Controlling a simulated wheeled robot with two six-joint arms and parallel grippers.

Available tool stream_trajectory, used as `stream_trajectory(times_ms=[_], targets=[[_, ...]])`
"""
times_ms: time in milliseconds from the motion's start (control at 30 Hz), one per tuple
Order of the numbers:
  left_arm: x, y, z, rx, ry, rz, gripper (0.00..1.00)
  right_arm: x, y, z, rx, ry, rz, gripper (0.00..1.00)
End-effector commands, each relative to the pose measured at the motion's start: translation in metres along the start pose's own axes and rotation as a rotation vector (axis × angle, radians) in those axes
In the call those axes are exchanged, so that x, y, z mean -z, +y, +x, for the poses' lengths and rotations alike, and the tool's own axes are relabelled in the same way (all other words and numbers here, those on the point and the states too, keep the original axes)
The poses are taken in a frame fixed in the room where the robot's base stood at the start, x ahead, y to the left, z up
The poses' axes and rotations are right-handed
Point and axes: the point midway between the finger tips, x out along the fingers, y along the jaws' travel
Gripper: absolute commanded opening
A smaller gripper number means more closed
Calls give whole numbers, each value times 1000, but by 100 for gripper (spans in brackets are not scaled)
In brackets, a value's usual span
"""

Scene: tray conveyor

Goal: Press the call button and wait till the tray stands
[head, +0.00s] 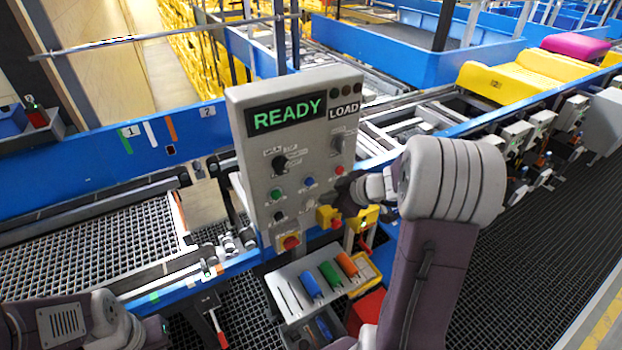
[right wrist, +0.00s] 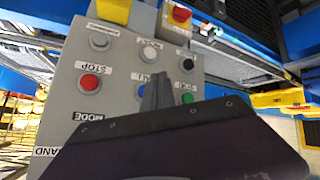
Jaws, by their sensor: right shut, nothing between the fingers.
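The grey control panel (head: 250,150) shows a lit green READY and a LOAD sign. Its blue button (head: 309,182) is uncovered in the head view. In the right wrist view the blue button (right wrist: 144,90) sits beside a partly hidden CALL label. My right gripper (head: 347,187) is shut and empty, close to the panel's right side. In the wrist view its fingertips (right wrist: 160,88) overlap the panel between the blue and green (right wrist: 187,98) buttons; I cannot tell contact. My left gripper is out of view. Yellow trays (head: 510,85) stand on the conveyor at the upper right.
A red STOP button (right wrist: 89,82) and a yellow-based red knob (right wrist: 180,14) are also on the panel. A magenta tray (head: 575,46) stands behind the yellow ones. A holder (head: 290,285) with coloured items is below the panel. Blue conveyor rails (head: 80,190) run behind it.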

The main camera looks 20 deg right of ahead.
Motion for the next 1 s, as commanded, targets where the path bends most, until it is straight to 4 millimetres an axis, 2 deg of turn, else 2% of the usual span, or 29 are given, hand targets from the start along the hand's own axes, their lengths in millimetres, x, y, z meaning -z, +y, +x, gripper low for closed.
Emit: stream_trajectory(times_ms=[67,133,333,1000], targets=[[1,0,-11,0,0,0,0,8,5,6,4,-2,-1,0],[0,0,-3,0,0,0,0,9,9,16,1,-1,-3,0],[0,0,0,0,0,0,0,17,17,26,0,-1,-2,0],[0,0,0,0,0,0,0,20,19,27,0,-1,0,0]])
